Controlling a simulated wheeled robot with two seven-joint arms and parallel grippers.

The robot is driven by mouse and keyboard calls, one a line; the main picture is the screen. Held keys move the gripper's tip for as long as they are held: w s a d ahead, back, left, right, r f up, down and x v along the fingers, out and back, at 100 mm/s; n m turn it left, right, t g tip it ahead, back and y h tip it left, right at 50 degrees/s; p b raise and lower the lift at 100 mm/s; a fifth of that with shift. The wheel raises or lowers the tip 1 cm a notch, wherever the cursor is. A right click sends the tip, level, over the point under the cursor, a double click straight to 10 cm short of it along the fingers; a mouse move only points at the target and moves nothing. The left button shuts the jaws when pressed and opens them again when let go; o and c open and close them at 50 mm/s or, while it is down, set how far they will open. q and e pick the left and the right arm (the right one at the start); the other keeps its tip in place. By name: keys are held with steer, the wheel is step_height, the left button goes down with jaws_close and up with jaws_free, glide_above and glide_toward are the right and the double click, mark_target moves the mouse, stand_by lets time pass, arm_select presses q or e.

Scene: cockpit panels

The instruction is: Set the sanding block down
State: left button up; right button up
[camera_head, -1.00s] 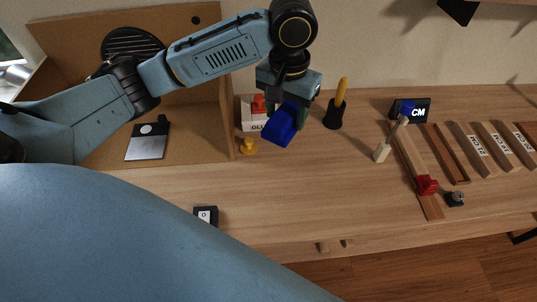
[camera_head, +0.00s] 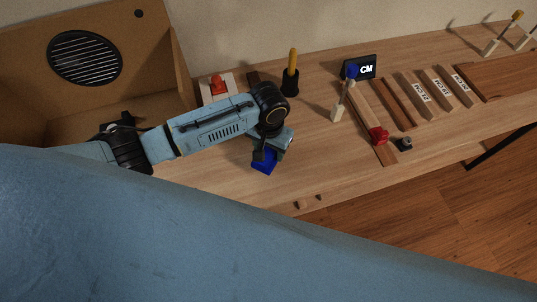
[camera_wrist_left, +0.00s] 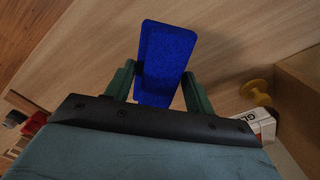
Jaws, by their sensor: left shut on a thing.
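The blue sanding block (camera_head: 264,163) is between the fingers of my left gripper (camera_head: 265,154), over the front part of the wooden bench (camera_head: 225,183). In the left wrist view the block (camera_wrist_left: 165,55) stands out beyond the two green fingers, and my gripper (camera_wrist_left: 157,84) is shut on it. I cannot tell whether the block touches the bench top. My left forearm hides part of the bench behind it. My right gripper is not in view.
A cardboard-coloured box (camera_head: 180,60) stands at the left. Behind my gripper are a white box with a red top (camera_head: 217,86) and a yellow-handled tool (camera_head: 291,75). Wooden bars (camera_head: 420,92) and a CM sign (camera_head: 360,67) are right. A yellow knob (camera_wrist_left: 255,92) shows in the wrist view.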

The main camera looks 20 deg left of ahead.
mark_target(268, 155)
arm_select(q)
steer(key=shift+f, duration=1.85)
steer(key=shift+f, duration=0.15)
steer(key=o, duration=0.9)
step_height(268, 155, up, 12)
steer(key=shift+r+p, duration=0.15)
steer(key=shift+p, duration=0.5)
